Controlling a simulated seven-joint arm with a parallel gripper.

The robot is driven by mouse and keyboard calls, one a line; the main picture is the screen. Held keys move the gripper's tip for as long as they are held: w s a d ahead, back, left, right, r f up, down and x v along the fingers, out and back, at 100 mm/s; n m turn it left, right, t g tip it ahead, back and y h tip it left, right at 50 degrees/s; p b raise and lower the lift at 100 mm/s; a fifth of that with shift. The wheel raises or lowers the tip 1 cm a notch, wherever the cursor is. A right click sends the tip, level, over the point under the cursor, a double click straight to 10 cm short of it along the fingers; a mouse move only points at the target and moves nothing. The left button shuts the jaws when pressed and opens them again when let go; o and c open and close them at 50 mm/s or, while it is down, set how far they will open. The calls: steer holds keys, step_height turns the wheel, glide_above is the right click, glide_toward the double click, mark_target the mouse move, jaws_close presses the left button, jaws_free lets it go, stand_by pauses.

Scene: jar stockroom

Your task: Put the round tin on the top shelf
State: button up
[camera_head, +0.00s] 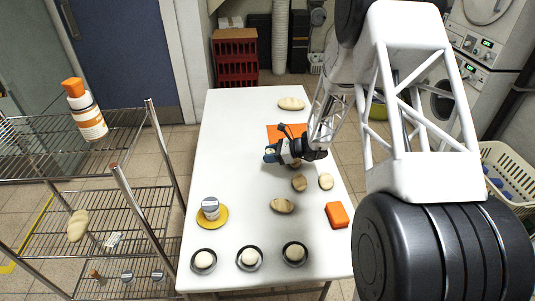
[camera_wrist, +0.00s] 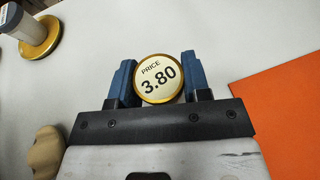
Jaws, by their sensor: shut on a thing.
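My gripper (camera_head: 272,153) is over the middle of the white table, its blue fingers shut on the round tin. In the wrist view the round tin (camera_wrist: 158,79) has a gold rim and a cream top reading "PRICE 3.80", and sits between the two fingers. I cannot tell whether it touches the table. The wire rack stands at the left.
Lower shelves hold a tan lump (camera_head: 77,225) and small items. On the table are a jar (camera_head: 210,207) on a yellow saucer (camera_head: 218,222), several tan lumps (camera_head: 282,206), an orange block (camera_head: 337,215), an orange mat (camera_wrist: 285,115) and three dark bowls with white balls (camera_head: 249,258). Rack posts (camera_head: 140,215) stand between table and shelves.

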steer(key=shift+r, duration=0.1)
stand_by(0.3)
step_height(320, 180, up, 34)
steer(key=s+a+n+g, duration=0.1)
steer(key=s+a, duration=0.3)
steer(key=a, duration=1.3)
steer(key=s+a, duration=0.4)
steer(key=a, duration=1.2)
steer(key=shift+n+g, duration=0.4)
steer(key=shift+g, duration=0.3)
steer(key=s+a+f, duration=0.1)
steer(key=s+a, duration=0.5)
steer(key=a, duration=0.1)
steer(key=s+a+f, duration=0.1)
steer(key=s+a, duration=0.6)
steer(key=a, duration=0.1)
steer(key=s+a+f, duration=0.1)
steer(key=s+a, duration=0.6)
steer(key=a, duration=0.1)
steer(key=shift+a+f, duration=0.15)
steer(key=shift+f, duration=0.8)
